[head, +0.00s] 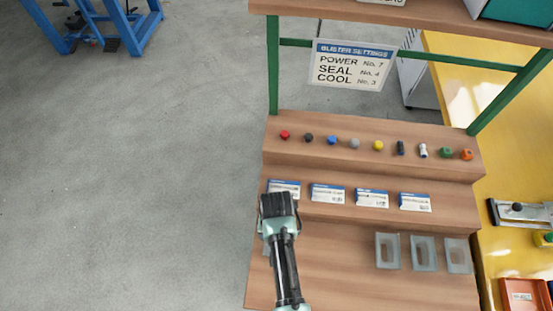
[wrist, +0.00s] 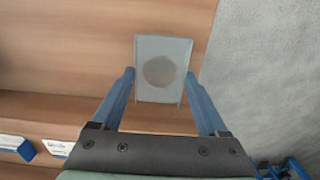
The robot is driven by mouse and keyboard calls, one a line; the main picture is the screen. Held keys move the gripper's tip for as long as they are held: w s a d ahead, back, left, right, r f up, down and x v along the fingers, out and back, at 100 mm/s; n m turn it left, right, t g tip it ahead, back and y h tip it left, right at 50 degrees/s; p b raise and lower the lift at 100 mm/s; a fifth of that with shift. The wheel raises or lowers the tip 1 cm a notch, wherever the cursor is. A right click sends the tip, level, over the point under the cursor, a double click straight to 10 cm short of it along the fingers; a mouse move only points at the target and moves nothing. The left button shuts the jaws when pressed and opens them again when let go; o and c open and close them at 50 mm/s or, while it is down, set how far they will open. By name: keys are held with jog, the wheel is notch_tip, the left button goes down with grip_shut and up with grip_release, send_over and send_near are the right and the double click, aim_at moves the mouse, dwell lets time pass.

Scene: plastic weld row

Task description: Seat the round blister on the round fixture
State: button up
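The round blister (wrist: 160,50) is a clear, greyish square tray with a round hollow. In the wrist view it lies between the two blue fingers of my gripper (wrist: 160,76). The fingertips are at its left and right edges, with little or no gap visible; I cannot tell whether they press on it. In the head view my gripper (head: 278,204) is over the left end of the lowest wooden step and hides most of this blister. I cannot tell whether the blister rests on the step. I cannot make out a round fixture in either view.
Several other clear blisters (head: 422,253) lie at the right of the lowest step (head: 340,265). Cards (head: 327,194) and small coloured parts (head: 332,140) line the upper steps. A sign (head: 350,65) hangs behind. A yellow table (head: 500,165) at right holds a metal device (head: 522,212) and an orange bin (head: 525,294).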

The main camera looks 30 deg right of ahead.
jog(key=shift+c, duration=1.3)
jog(key=shift+r, duration=0.15)
jog(key=shift+r+p, duration=2.1)
jog(key=shift+p, duration=0.3)
